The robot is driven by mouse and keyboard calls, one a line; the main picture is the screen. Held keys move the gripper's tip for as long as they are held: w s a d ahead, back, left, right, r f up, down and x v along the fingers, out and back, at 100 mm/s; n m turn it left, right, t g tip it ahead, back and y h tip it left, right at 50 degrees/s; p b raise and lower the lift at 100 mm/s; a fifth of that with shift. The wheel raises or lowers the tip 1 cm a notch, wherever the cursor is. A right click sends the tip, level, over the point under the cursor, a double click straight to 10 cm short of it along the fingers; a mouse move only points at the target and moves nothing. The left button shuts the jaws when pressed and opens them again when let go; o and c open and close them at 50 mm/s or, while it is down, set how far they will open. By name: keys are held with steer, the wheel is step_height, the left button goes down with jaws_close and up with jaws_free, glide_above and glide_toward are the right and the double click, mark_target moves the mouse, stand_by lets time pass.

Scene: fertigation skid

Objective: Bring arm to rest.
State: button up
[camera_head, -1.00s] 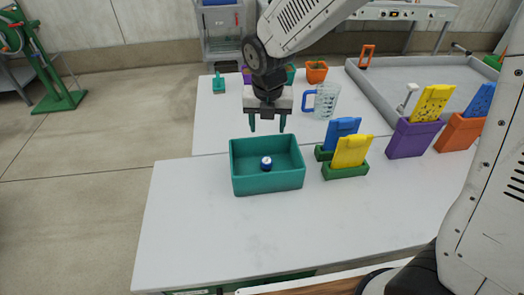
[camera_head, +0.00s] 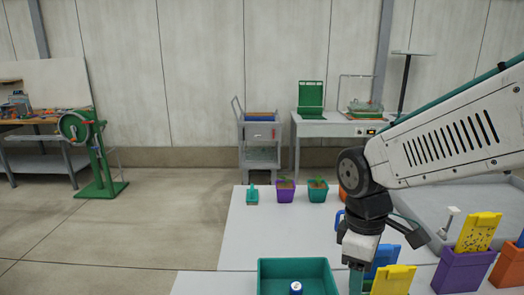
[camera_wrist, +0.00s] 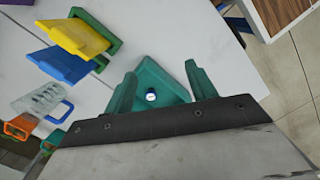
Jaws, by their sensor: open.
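My arm reaches in from the right in the head view. My gripper (camera_head: 357,280) hangs low at its end, to the right of the teal bin (camera_head: 262,272), with its fingers partly cut off by the lower edge. In the wrist view my gripper (camera_wrist: 161,78) has two teal fingers standing wide apart with nothing between them. Beyond them the teal bin (camera_wrist: 172,88) shows, with a small blue and white round object (camera_wrist: 151,96) inside. That object also shows in the bin in the head view (camera_head: 296,288).
Blue (camera_head: 384,258) and yellow (camera_head: 394,280) cards in holders stand right beside my gripper. A purple pot (camera_head: 463,270) with a yellow card stands farther right. Small potted plants (camera_head: 286,193) stand at the back of the table. The table's left part (camera_head: 238,235) is clear.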

steer(key=s+d+r+m+t, duration=0.1)
steer(key=s+d+r+m, duration=0.2)
steer(key=s+d+m, duration=0.1)
steer(key=s+d+r+m+t, duration=0.1)
steer(key=s+d+r+m, duration=0.3)
steer(key=s+m, duration=0.3)
steer(key=shift+s+y, duration=0.4)
steer(key=shift+s, duration=0.25)
steer(key=shift+d, duration=0.1)
